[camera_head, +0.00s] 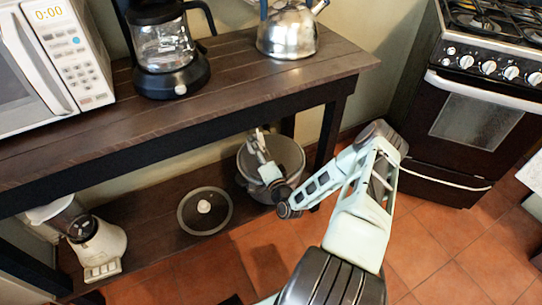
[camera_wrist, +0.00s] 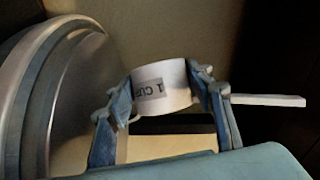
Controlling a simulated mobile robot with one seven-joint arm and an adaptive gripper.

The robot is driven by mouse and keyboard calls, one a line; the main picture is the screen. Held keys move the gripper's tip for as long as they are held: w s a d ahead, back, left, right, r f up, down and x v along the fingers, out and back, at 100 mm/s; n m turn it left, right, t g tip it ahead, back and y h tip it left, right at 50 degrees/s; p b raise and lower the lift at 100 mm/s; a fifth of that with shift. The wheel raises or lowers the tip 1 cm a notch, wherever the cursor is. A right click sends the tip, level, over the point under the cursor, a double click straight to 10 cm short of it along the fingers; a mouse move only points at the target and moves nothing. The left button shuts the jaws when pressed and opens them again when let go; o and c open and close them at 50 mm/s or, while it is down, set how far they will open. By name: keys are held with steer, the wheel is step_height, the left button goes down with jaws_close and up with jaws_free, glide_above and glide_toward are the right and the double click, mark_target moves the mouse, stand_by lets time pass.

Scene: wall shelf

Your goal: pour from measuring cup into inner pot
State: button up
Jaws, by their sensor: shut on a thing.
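The inner pot (camera_head: 291,151) is a grey round pot on the lower shelf, in the head view. In the wrist view a large ridged silver round form (camera_wrist: 40,95), likely the pot, fills the left side. My gripper (camera_wrist: 164,82) is shut on the white measuring cup (camera_wrist: 152,98), with a blue finger on each side. The cup's "1 CUP" label appears upside down in this view, and its handle (camera_wrist: 268,100) points right. In the head view my gripper (camera_head: 259,146) is at the pot's opening, under the upper shelf. The cup's contents are hidden, and I cannot tell its tilt.
A round lid (camera_head: 190,213) lies left of the pot, and a blender (camera_head: 98,243) is further left. The dark upper shelf (camera_head: 235,85) is close above my gripper and holds a microwave (camera_head: 75,45), coffee maker (camera_head: 172,80) and kettle (camera_head: 288,38). A stove (camera_head: 480,125) stands right.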

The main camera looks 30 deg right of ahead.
steer(key=shift+s+d+r+m, duration=0.15)
steer(key=shift+s+d+m, duration=0.05)
steer(key=shift+d+m, duration=0.2)
steer(key=shift+s+d+r+m+t+b, duration=0.1)
steer(key=shift+d+r+m+t+b, duration=0.05)
steer(key=shift+r+m+t+b, duration=0.5)
stand_by(0.7)
